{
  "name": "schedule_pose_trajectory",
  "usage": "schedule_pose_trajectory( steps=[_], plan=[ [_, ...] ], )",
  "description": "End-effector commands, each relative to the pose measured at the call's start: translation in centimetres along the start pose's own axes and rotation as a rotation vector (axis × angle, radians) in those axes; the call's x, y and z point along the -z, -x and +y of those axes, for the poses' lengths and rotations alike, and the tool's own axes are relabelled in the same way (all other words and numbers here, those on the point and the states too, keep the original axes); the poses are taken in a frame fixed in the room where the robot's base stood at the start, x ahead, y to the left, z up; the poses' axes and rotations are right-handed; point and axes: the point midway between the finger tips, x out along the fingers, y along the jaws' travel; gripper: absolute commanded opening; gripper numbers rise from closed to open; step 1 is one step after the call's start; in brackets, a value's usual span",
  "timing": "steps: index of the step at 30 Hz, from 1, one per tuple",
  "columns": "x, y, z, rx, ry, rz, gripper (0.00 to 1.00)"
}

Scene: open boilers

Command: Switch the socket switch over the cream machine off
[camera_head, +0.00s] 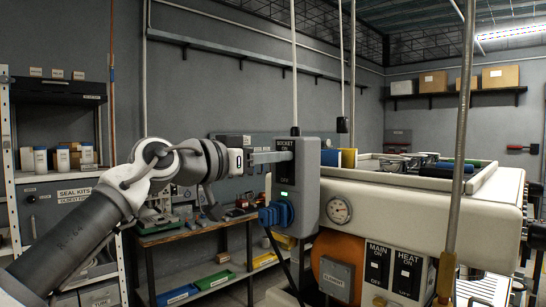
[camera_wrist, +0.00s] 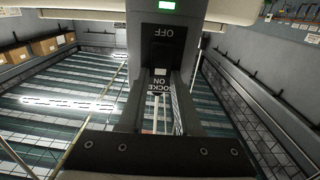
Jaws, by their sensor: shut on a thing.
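The grey socket box (camera_head: 307,185) stands at the near left end of the cream machine (camera_head: 420,205). Its face bears a SOCKET ON label, a dark switch plate (camera_head: 284,170) and a lit green lamp (camera_head: 284,194). A blue plug (camera_head: 276,214) sits low on it. My gripper (camera_head: 272,157) reaches in from the left at the switch. In the wrist view the box is upside down, with the dark socket switch (camera_wrist: 164,45) between the OFF and ON labels. My gripper (camera_wrist: 160,88) is shut on the switch; the fingers partly hide it, so its exact position is unclear.
The machine's front has a gauge (camera_head: 339,210) and MAIN (camera_head: 377,268) and HEAT (camera_head: 407,273) switches. A vertical pipe (camera_head: 460,150) stands in front of it. A workbench (camera_head: 195,232) is behind my arm, and shelves (camera_head: 55,178) are at the left.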

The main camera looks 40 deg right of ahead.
Motion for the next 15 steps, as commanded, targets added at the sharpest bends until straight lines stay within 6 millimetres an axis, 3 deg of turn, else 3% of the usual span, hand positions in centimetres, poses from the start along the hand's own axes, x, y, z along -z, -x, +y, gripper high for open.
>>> schedule_pose_trajectory(
  steps=[15],
  plan=[
    [-1.13,0.21,0.05,-0.002,0.0,0.153,0.0]
  ],
)
